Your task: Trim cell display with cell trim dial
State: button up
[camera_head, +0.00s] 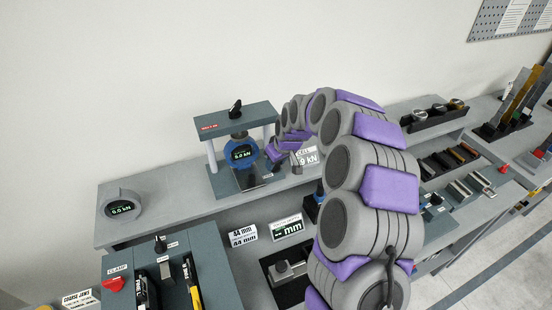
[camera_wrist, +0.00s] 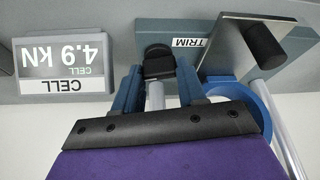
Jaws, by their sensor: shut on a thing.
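The cell trim dial (camera_wrist: 158,62) is a black knob on a blue-grey panel beside a TRIM label (camera_wrist: 190,43). My gripper (camera_wrist: 156,86) has its two blue fingers on either side of the dial, shut on it. In the head view my gripper (camera_head: 274,155) is at the right of the blue body, and the dial cannot be made out there.
A dark handle on a metal plate (camera_wrist: 262,45) is close to the right. A round grey gauge (camera_head: 121,207) stands at the left of the bench. Cards (camera_head: 287,227) and a clamp panel lie in front.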

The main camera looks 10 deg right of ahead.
jog(key=shift+r+m, duration=0.1)
jog(key=shift+m, duration=0.2)
jog(key=shift+w, duration=0.1)
jog(key=o, duration=1.1)
jog(key=shift+c, duration=0.2)
jog(key=p+v, duration=0.2)
jog(key=v, duration=1.5)
jog(key=shift+s, duration=0.25)
jog(key=shift+a, duration=0.15)
